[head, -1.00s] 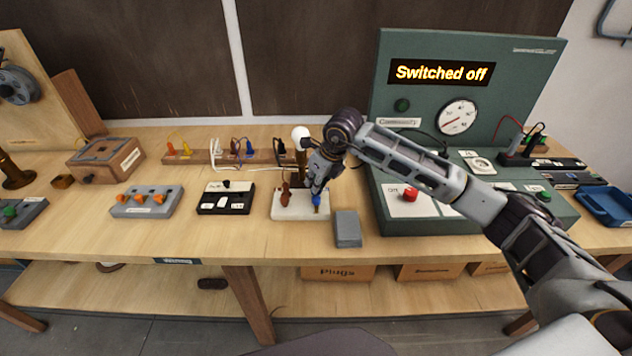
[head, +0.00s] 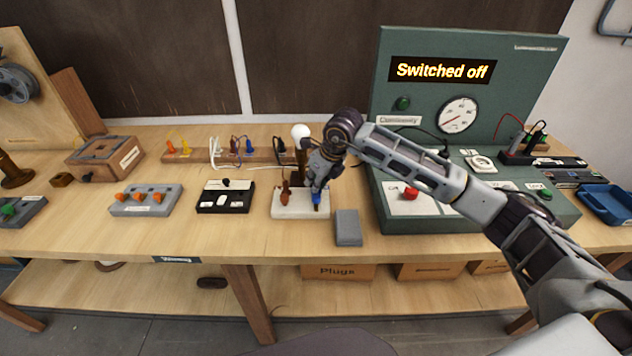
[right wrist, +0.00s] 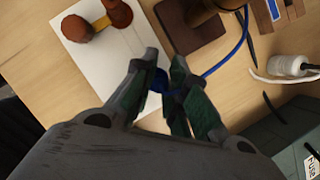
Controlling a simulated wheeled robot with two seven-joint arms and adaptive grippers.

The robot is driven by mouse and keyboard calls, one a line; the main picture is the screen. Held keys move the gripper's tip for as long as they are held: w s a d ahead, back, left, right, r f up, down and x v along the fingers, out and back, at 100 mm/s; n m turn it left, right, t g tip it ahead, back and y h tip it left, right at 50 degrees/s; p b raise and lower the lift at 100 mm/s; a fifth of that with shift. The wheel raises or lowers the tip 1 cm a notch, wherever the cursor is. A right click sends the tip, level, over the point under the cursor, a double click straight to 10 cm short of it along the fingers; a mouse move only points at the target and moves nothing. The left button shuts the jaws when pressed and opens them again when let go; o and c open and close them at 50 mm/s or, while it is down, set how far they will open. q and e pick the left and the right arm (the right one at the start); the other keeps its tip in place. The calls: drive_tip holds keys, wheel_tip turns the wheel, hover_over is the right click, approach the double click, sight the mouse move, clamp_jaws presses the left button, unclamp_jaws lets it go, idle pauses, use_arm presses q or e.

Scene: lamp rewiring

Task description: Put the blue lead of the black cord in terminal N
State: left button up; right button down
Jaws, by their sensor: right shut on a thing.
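My right gripper (head: 318,186) is shut on the blue lead (head: 316,198), low over the right part of a white block (head: 288,208) on the bench. In the right wrist view the fingers (right wrist: 160,90) close around the blue end, and its blue wire (right wrist: 228,62) runs off to the upper right. A brown part (head: 285,190) stands on the white block, left of the blue lead. The fingers hide the lead's tip, so I cannot tell whether it touches the block. Terminal N's marking cannot be read. My left gripper is not in view.
A grey block (head: 348,228) lies right of the white block. A green test panel (head: 470,90) reads "Switched off" and has a red button (head: 411,194). A black switch box (head: 224,196) and a grey box with orange levers (head: 146,200) stand to the left.

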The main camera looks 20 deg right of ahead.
drive_tip(key=shift+f, duration=0.15)
drive_tip(key=c, duration=1.4)
unclamp_jaws()
drive_tip(key=shift+c, duration=0.2)
drive_tip(key=shift+o, duration=0.5)
drive_tip(key=shift+f, duration=0.1)
drive_tip(key=v, duration=1.2)
